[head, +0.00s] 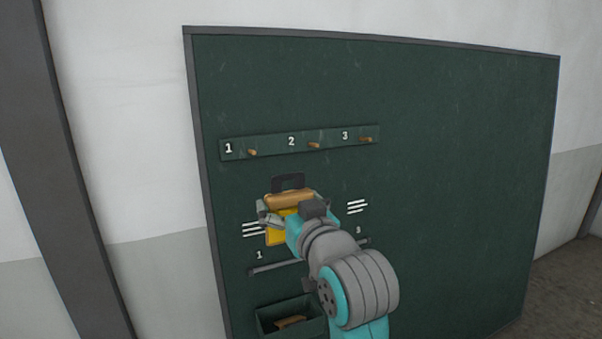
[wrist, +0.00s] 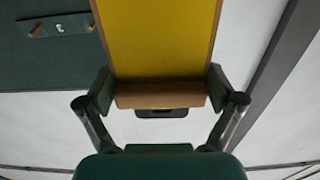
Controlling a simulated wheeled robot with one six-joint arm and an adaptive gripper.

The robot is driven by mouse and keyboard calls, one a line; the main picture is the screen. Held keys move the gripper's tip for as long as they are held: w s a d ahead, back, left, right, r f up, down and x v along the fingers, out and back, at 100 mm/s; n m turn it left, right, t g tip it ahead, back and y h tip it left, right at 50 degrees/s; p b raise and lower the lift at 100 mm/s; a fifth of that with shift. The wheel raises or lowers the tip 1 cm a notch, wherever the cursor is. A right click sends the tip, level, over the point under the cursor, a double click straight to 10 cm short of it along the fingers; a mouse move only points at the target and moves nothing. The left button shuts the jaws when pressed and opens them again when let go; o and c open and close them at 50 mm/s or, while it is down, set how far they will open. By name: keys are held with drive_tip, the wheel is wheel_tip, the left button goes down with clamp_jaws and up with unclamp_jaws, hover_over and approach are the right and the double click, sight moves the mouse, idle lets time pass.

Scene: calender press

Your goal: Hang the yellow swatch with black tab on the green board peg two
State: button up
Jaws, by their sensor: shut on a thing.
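In the head view, my gripper (head: 296,208) is shut on the wooden bar of the yellow swatch (head: 275,237), in front of the green board (head: 450,180). The black tab (head: 288,182) stands up above the bar, below the peg strip. My arm hides much of the swatch. Peg two (head: 314,145) is a short bare wooden peg to the right of its "2" label, above the tab and a little right. In the wrist view, my gripper's fingers (wrist: 160,90) close on the bar's two ends; the swatch's yellow sheet (wrist: 162,40) and part of the tab (wrist: 162,113) show.
Peg one (head: 252,152) and peg three (head: 366,139) are bare on the same strip. Below are white line marks (head: 357,206), a low rail (head: 276,267) and a green bin (head: 290,306) with a wooden-edged piece in it. The board's right side is clear.

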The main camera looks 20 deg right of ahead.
drive_tip(key=w+d, duration=0.6)
drive_tip(key=w, duration=0.3)
drive_tip(key=m, duration=0.2)
approach(305, 154)
drive_tip(key=shift+w+r, duration=0.1)
drive_tip(key=shift+w, duration=2.95)
drive_tip(key=o, duration=0.8)
